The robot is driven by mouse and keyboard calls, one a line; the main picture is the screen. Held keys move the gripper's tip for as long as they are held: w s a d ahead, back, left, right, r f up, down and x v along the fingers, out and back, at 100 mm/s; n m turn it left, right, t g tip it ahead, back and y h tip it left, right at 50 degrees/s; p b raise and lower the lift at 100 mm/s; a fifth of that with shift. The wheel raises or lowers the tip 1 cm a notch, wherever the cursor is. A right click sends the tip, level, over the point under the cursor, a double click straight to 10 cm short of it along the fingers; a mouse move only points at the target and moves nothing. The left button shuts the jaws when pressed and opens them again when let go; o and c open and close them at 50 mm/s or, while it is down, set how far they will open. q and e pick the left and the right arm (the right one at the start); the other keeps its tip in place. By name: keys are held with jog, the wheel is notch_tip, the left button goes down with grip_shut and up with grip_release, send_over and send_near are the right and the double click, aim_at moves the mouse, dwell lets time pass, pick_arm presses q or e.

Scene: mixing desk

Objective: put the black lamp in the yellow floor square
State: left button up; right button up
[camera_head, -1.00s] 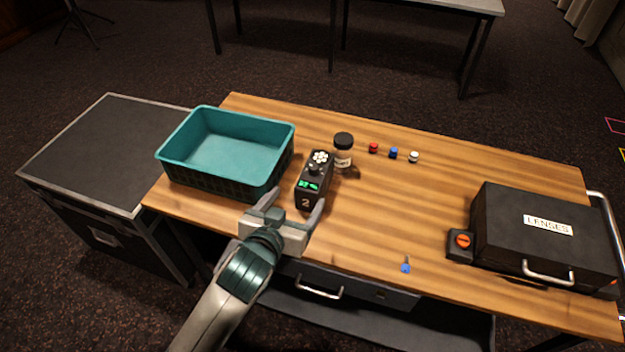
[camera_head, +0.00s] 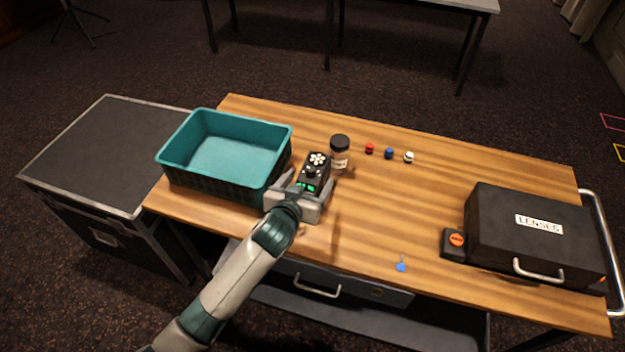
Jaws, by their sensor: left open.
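The black lamp (camera_head: 316,173) stands upright on the wooden desk, a small black box with a cluster of white round lights on top and green lit panels below. My left gripper (camera_head: 306,187) is open, with one finger on each side of the lamp's lower part. The lamp's lower front is hidden behind the gripper, and I cannot tell whether the fingers touch it. The yellow floor square (camera_head: 619,153) shows only in part, as an outline on the carpet at the far right edge. My right gripper is not in view.
A teal crate (camera_head: 171,168) stands close left of the lamp. A jar with a black lid (camera_head: 340,154) stands close right behind it. Small red, blue and white pieces, a blue key (camera_head: 401,266) and a black LENSES case (camera_head: 500,225) are further right. A pink floor outline (camera_head: 613,121) lies beyond.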

aim_at(309, 176)
pick_arm(q)
jog(key=shift+w+d+f, duration=0.1)
jog(key=shift+w+f, duration=0.05)
jog(key=shift+w, duration=0.05)
dwell(0.3)
jog(key=shift+w+f+p, duration=0.15)
jog(key=shift+w+p, duration=0.4)
jog(key=shift+w, duration=0.25)
jog(key=p+x, duration=0.1)
jog(key=x, duration=0.1)
jog(key=shift+w+f, duration=0.2)
jog(key=shift+w+d+f, duration=0.2)
jog(key=shift+w+f, duration=0.1)
jog(key=shift+w, duration=0.15)
jog(key=c, duration=1.9)
jog(key=shift+w+r, duration=0.1)
jog(key=shift+r, duration=0.1)
grip_shut()
